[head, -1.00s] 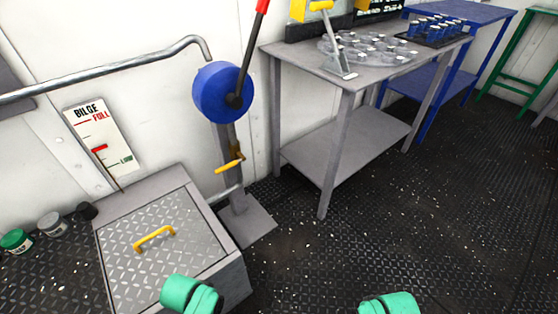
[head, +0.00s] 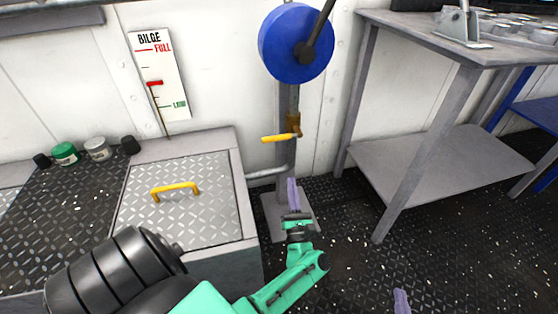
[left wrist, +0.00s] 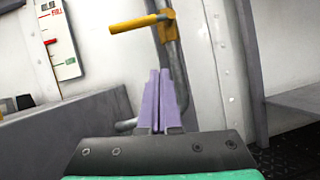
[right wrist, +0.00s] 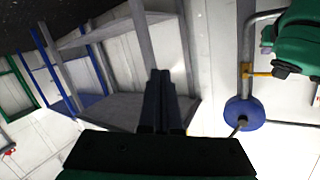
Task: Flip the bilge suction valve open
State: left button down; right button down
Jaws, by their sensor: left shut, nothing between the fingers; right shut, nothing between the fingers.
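The bilge suction valve (head: 293,126) is a brass body on the grey pump post, with a yellow lever (head: 277,138) pointing left, roughly level. In the left wrist view the lever (left wrist: 140,23) is above and left of the fingertips, and the brass body (left wrist: 171,27) is above them. My left gripper (head: 292,192) is shut and empty, in front of the post and below the valve, apart from it. The right wrist view shows the valve lever (right wrist: 258,74) at right. My right gripper (head: 401,300) shows only its lilac fingers at the bottom edge; it is shut and empty.
A blue pump wheel (head: 290,45) with a dark handle is above the valve. A bilge gauge (head: 160,75) hangs on the wall. A hatch with a yellow handle (head: 176,191) is at left. A grey table (head: 430,165) stands at right. Floor between is clear.

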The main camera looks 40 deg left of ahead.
aim_at(281, 138)
pick_arm(q)
jog(key=n+g, duration=0.1)
jog(key=s+n+g+y, duration=0.1)
jog(key=a+n+y, duration=0.1)
jog(key=shift+s+a+f+n+g, duration=0.1)
jog(key=shift+s+f+n+g, duration=0.2)
jog(key=shift+s+n+g, duration=0.1)
pick_arm(e)
jog(key=shift+a+r+t, duration=0.1)
jog(key=shift+r+t, duration=0.2)
